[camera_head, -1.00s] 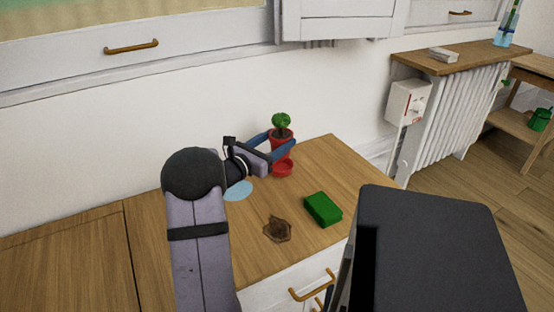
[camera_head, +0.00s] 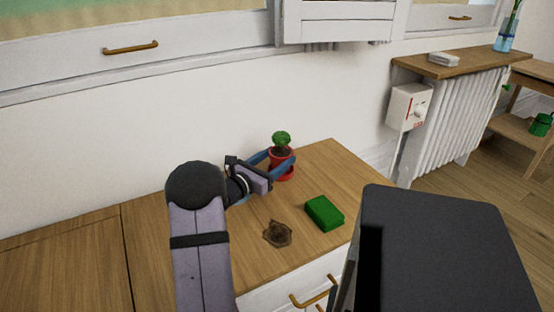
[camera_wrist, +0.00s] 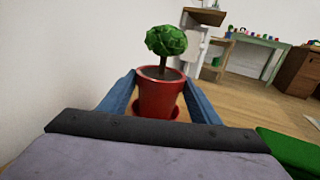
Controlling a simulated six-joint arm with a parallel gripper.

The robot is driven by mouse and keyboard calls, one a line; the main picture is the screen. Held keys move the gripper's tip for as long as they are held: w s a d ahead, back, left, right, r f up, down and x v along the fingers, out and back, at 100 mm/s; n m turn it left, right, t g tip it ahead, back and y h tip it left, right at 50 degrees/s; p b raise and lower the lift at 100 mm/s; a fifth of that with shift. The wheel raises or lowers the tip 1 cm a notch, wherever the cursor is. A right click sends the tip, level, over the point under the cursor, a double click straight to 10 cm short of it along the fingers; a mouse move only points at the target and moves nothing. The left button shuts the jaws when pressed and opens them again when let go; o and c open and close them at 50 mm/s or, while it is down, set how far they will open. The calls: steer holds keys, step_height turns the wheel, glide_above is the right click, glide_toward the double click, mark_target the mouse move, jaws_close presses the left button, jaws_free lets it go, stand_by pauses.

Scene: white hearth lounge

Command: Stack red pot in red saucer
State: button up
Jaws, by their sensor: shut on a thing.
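The red pot (camera_head: 281,161) holds dark soil and a small round green plant. It stands upright at the far right part of the wooden cabinet top. My gripper (camera_head: 279,164) has its blue fingers on both sides of the pot and is shut on it. The red saucer (camera_head: 285,176) shows as a rim directly under the pot; the pot appears to be in it. In the wrist view the pot (camera_wrist: 160,97) is between the fingers, with the saucer rim (camera_wrist: 142,112) showing around its base. The exact contact at the base is hidden.
A green block (camera_head: 324,213) and a brown crumpled piece (camera_head: 277,233) lie on the wooden top (camera_head: 245,255), in front of the pot. A white wall is close behind. A radiator (camera_head: 455,125) with a wooden shelf stands to the right. The left of the top is clear.

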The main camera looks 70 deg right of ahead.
steer(key=shift+f+b, duration=0.3)
steer(key=o, duration=1.5)
steer(key=shift+c, duration=0.2)
steer(key=shift+r+p, duration=0.5)
steer(key=shift+p, duration=0.05)
steer(key=p+v, duration=0.1)
steer(key=v, duration=0.5)
steer(key=p+v, duration=0.2)
steer(key=v, duration=0.4)
steer(key=shift+f, duration=0.25)
steer(key=shift+r, duration=0.1)
